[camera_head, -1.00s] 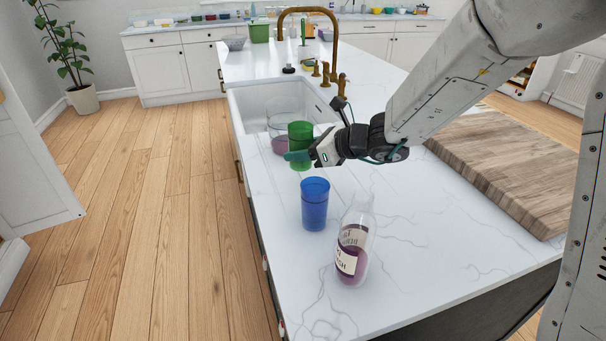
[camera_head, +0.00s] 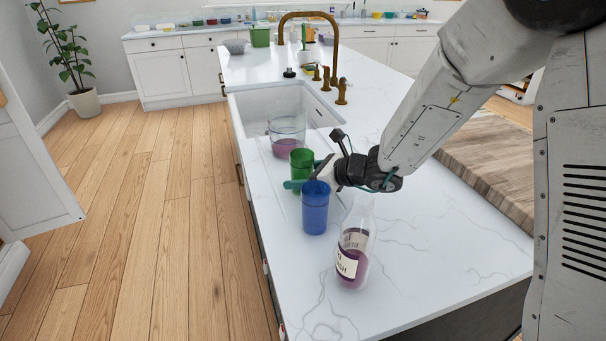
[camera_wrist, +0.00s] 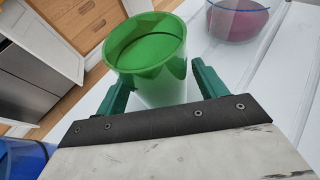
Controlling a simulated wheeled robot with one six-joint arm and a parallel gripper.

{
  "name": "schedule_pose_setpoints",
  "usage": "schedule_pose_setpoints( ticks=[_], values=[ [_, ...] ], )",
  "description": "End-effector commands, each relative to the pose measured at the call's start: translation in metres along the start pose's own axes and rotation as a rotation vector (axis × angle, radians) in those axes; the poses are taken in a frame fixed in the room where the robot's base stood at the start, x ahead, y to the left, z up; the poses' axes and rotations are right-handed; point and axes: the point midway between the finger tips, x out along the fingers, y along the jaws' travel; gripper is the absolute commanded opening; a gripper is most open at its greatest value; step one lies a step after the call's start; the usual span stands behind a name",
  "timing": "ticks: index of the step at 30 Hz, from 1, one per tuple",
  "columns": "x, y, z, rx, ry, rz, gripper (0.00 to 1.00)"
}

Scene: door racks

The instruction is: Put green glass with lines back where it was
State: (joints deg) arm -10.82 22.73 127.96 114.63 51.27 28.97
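The green glass (camera_head: 300,160) is upright above the counter, just behind the blue glass. The blue glass hides part of its base, and I cannot tell whether it touches the counter. In the wrist view the green glass (camera_wrist: 148,45) sits between the two teal fingers of my gripper (camera_wrist: 163,80), one on each side. Lines on the glass are too faint to make out.
The blue glass (camera_head: 315,212) stands close in front. A bottle with purple liquid (camera_head: 352,258) stands nearer. A wooden board (camera_head: 490,165) lies to the right. The counter's left edge is close.

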Motion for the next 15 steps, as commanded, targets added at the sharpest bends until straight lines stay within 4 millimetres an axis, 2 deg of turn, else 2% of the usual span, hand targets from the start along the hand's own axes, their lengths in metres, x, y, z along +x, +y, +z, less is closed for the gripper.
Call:
schedule_pose_setpoints(
  ticks=[9, 11, 15],
  values=[
    [-0.002, 0.0, 0.004, -0.001, -0.001, -0.001, 0.7],
    [-0.007, -0.001, 0.003, -0.001, -0.001, -0.002, 0.7],
    [-0.032, -0.001, 0.003, -0.001, 0.0, -0.004, 0.7]
  ],
)
